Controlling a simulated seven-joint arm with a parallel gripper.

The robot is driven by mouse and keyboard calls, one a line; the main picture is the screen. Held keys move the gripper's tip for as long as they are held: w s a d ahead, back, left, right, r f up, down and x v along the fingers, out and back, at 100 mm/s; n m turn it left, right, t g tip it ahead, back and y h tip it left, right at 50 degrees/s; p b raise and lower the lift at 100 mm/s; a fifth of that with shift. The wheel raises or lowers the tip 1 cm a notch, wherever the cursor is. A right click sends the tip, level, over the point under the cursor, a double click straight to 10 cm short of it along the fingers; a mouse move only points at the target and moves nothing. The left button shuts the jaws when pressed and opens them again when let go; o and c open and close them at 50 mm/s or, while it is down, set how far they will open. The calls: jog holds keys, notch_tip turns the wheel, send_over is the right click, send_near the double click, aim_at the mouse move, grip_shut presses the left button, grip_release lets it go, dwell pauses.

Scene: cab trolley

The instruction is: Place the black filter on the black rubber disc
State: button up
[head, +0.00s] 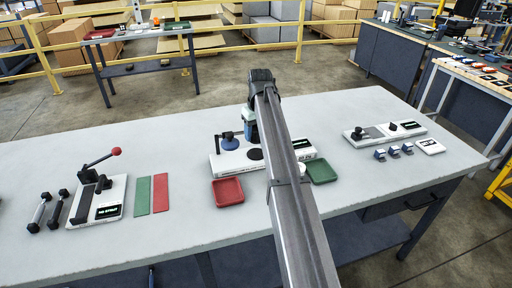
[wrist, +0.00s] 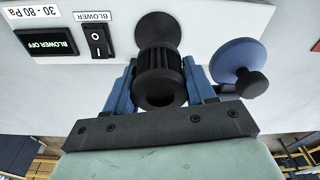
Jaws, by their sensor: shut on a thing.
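The black filter (wrist: 160,75), a ribbed cylinder with a round opening, is between the blue fingers of my gripper (wrist: 158,84) in the wrist view. My gripper is shut on it. The black rubber disc (wrist: 158,28) lies on the white blower station just beyond the filter, which overlaps its near edge in the picture. I cannot tell whether they touch. In the head view my gripper (head: 251,133) is above the station (head: 227,167), and the disc (head: 255,154) shows below it. My arm hides the filter there and part of the station.
A blue disc with a black knob (wrist: 238,68) stands close beside my gripper. The blower switch (wrist: 97,39) and a display reading "BLOWER OFF" (wrist: 47,43) are on the station. A red tray (head: 228,191) and a green tray (head: 321,171) flank my arm. A lever press (head: 97,190) stands left.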

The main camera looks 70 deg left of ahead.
aim_at(256, 153)
jog(key=shift+f, duration=3.05)
jog(key=o, duration=1)
jog(key=shift+f, duration=0.1)
jog(key=shift+o, duration=0.2)
jog(key=r, duration=0.4)
jog(key=d+r, duration=0.1)
jog(key=r, duration=0.7)
jog(key=shift+w+d+r, duration=0.1)
jog(key=shift+w+d, duration=0.1)
